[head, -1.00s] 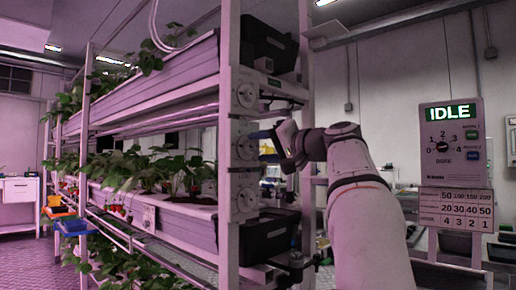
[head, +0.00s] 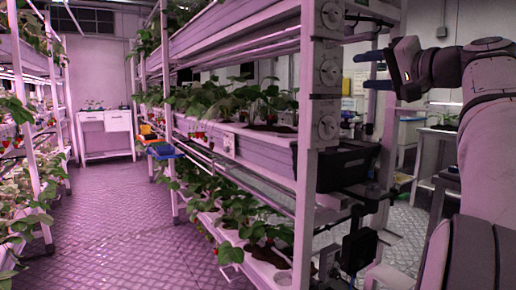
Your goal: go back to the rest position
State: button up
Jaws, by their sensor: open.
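My gripper (head: 370,70) is at the right in the head view, beside the end post of the middle rack (head: 311,160). Its two dark blue fingers point left and stand apart, one above the other, with nothing between them. My arm comes up from the lower right corner and bends left to the gripper. I cannot tell whether the fingertips touch anything, but they look clear of the dials (head: 329,72) on the post.
The rack holds tiers of strawberry plants. Orange and blue trays (head: 164,152) hang at its aisle side. Another planted rack (head: 44,150) stands at the left.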

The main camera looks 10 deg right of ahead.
jog(key=s+a+f+n+g+h+p, duration=0.1)
jog(key=a+f+g+p, duration=0.35)
jog(key=a+p, duration=0.4)
jog(key=s+a+f+g+h+p, duration=0.1)
jog(key=a+f+g+p, duration=0.3)
jog(key=a+f+p, duration=0.45)
jog(key=s+a+f+n+g+h+p, duration=0.2)
jog(key=s+n+g+p, duration=0.1)
jog(key=s+p, duration=0.5)
jog(key=s+a+f+n+g+h+p, duration=0.1)
jog(key=s+f+n+g+h+p, duration=0.1)
jog(key=s+p, duration=0.6)
jog(key=shift+s+a+f+n+g, duration=0.3)
jog(key=shift+a+f+n+g, duration=0.15)
jog(key=shift+f, duration=0.2)
jog(key=shift+c, duration=1.4)
jog(key=shift+d, duration=0.1)
